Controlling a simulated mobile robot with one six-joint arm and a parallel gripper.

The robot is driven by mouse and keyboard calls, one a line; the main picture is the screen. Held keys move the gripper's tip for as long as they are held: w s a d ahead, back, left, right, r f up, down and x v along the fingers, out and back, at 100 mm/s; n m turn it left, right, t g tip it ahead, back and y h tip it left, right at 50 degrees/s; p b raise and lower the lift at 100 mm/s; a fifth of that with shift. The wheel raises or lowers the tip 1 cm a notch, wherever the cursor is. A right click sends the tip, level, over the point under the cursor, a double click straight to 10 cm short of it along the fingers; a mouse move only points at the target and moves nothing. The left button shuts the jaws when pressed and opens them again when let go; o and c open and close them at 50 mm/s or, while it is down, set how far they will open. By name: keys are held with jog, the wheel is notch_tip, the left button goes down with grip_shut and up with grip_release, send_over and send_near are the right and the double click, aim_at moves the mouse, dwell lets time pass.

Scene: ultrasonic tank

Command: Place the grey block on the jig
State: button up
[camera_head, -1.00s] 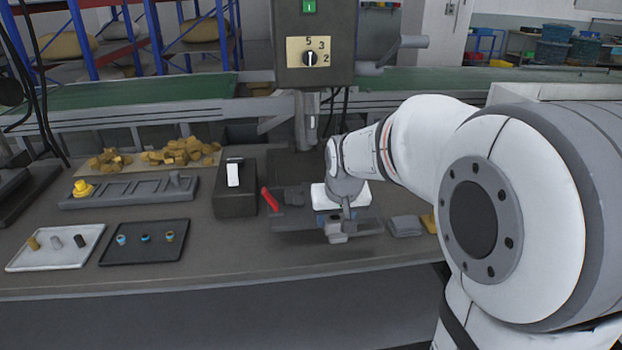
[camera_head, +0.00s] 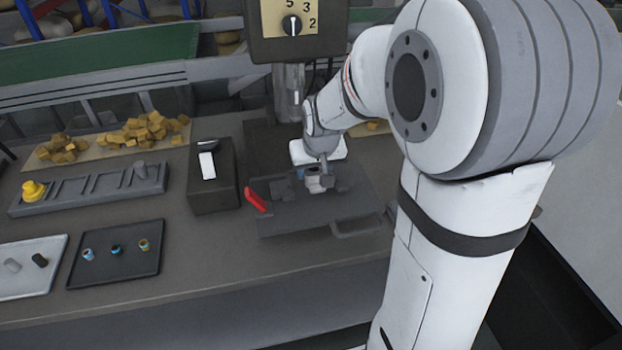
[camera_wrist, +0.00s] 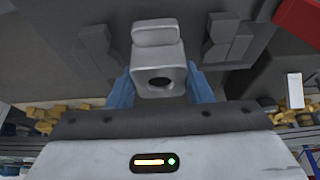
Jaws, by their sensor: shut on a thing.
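The grey block (camera_wrist: 158,68), with a round hole in its near face, is between the bluish fingers of my gripper (camera_wrist: 160,88) in the wrist view. My gripper (camera_head: 318,183) is shut on it, over the jig (camera_head: 285,224), in the head view. The jig is a dark plate with a red handle (camera_head: 255,199), grey stops and a loop handle at its front right. The wrist view shows a stepped grey stop (camera_wrist: 230,42) beside the block and part of the red handle (camera_wrist: 300,18). I cannot tell whether the block touches the jig.
A dark box with a white switch (camera_head: 207,165) stands left of the jig. Farther left are a grey rack (camera_head: 100,190), a black tray (camera_head: 115,270) and a white tray (camera_head: 25,285) with small parts. A machine head with a dial (camera_head: 292,25) hangs behind.

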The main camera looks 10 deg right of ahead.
aim_at(313, 179)
jog(key=shift+s+a+f, duration=0.1)
jog(key=shift+f, duration=1.6)
jog(key=shift+f, duration=0.1)
jog(key=o, duration=1.2)
jog(key=shift+r, duration=0.2)
jog(key=v, duration=1)
jog(key=shift+s+r, duration=0.15)
jog(key=shift+s, duration=0.05)
jog(key=shift+g, duration=0.9)
jog(key=s, duration=1.1)
jog(key=s+f, duration=0.1)
jog(key=s, duration=0.5)
jog(key=shift+s+f, duration=0.1)
jog(key=shift+f, duration=0.05)
